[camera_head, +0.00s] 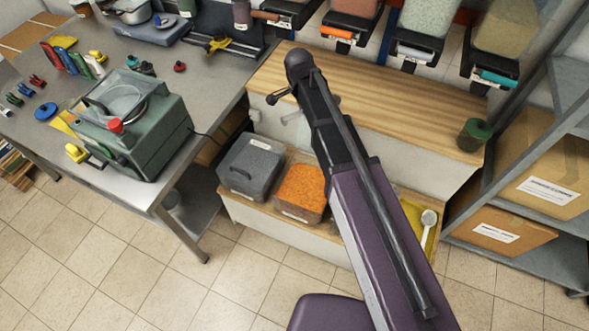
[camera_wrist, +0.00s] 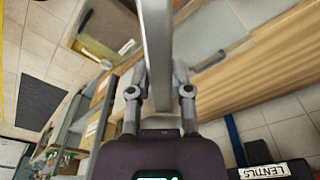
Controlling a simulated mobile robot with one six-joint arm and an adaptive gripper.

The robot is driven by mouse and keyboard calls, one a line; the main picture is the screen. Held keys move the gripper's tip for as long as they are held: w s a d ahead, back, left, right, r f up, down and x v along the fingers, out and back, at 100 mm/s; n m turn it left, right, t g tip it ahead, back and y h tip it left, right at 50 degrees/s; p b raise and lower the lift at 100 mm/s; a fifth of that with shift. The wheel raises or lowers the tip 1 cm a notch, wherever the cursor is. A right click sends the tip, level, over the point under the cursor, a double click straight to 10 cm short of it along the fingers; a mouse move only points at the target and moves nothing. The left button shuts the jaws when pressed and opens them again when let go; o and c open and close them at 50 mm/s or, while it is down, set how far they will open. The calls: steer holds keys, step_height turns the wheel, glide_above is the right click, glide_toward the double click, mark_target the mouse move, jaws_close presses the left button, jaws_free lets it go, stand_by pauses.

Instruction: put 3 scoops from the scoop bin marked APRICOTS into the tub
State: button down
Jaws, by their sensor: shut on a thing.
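My gripper (camera_wrist: 160,74) is shut on a long pale grey bar-like thing (camera_wrist: 158,35) in the wrist view, one finger on each side. I cannot tell whether it is a scoop handle or something else. In the head view my arm partly hides the gripper, and a pale grey piece shows below its end. An open bin with orange contents (camera_head: 301,187) sits on the low shelf below and apart from the gripper. Its label is too small to read. A white scoop (camera_head: 429,219) lies in a yellow tray (camera_head: 412,207) to the right. I cannot make out the tub.
A lidded grey bin (camera_head: 251,166) stands left of the orange one. A wooden counter (camera_head: 390,113) carries a jar with green lid (camera_head: 476,134). Dispensers (camera_head: 420,40) hang behind, one marked LENTILS (camera_wrist: 264,171). A green machine (camera_head: 133,130) stands on the left table. Shelves with cartons (camera_head: 498,232) are right.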

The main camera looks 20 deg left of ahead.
steer(key=shift+w+d, duration=0.1)
steer(key=shift+w, duration=0.1)
stand_by(0.3)
steer(key=shift+f+b, duration=0.5)
steer(key=s+a+f+n+g+y+b, duration=0.1)
steer(key=s+f+n+g+y+b, duration=0.1)
steer(key=f+b, duration=1.1)
steer(key=s+a+f+n+g+y+b, duration=0.1)
steer(key=s+f+g+b, duration=0.4)
steer(key=f+b, duration=0.7)
steer(key=shift+s+f+n+y+b, duration=0.4)
steer(key=shift+s+y+b, duration=0.1)
steer(key=shift+b, duration=1.7)
steer(key=shift+f, duration=0.1)
